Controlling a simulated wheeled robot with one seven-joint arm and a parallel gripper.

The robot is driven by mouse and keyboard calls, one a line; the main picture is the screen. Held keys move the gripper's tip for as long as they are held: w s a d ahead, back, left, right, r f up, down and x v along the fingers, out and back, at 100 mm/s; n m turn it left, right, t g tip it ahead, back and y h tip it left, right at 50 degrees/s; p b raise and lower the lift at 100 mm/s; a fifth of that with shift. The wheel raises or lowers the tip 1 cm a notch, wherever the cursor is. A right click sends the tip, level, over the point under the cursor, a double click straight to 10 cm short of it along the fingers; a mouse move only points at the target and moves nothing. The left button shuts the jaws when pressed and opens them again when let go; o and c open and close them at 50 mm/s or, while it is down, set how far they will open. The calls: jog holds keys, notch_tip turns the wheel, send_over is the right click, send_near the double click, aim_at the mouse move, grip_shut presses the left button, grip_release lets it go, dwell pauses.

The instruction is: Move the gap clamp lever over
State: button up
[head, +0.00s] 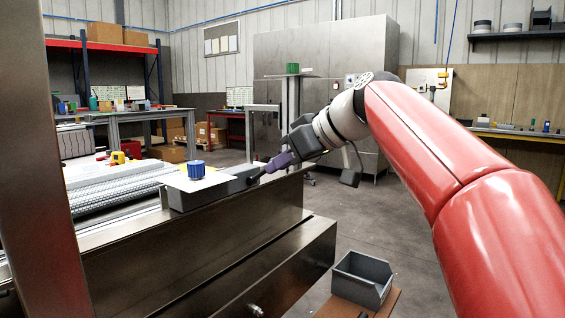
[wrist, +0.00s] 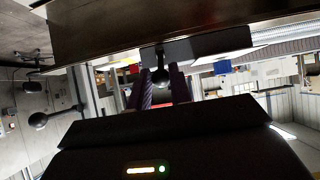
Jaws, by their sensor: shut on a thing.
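The gap clamp lever (head: 255,178) is a dark, thin lever at the right end of a grey block on the conveyor frame. In the wrist view the dark round knob of the lever (wrist: 160,76) sits between the purple fingers. My gripper (head: 268,168) reaches in from the right with its purple fingers shut on the lever's end. It also shows in the wrist view (wrist: 160,88). The lever's base is partly hidden by its dark colour and the fingers.
Conveyor rollers (head: 115,185) lie further left. The steel frame side (head: 200,257) drops off toward me. A grey bin (head: 361,279) stands low at right. Open floor lies beyond it.

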jog(key=shift+s+d+f+b, duration=0.15)
jog(key=shift+d+f+b, duration=0.05)
jog(key=shift+f+b, duration=0.35)
jog(key=shift+s+d+f+b, duration=0.15)
jog(key=shift+d+f+b, duration=0.05)
jog(key=shift+f+b, duration=0.3)
jog(key=shift+s+d+f+b, duration=0.1)
jog(key=shift+d+f+b, duration=0.05)
jog(key=shift+f+b, duration=0.45)
jog(key=shift+s+d+f+b, duration=0.1)
jog(key=shift+f+b, duration=0.4)
jog(key=shift+b, duration=0.05)
jog(key=shift+f+b, duration=0.35)
jog(key=shift+b, duration=0.05)
jog(key=shift+c, duration=0.3)
jog(key=o, duration=0.8)
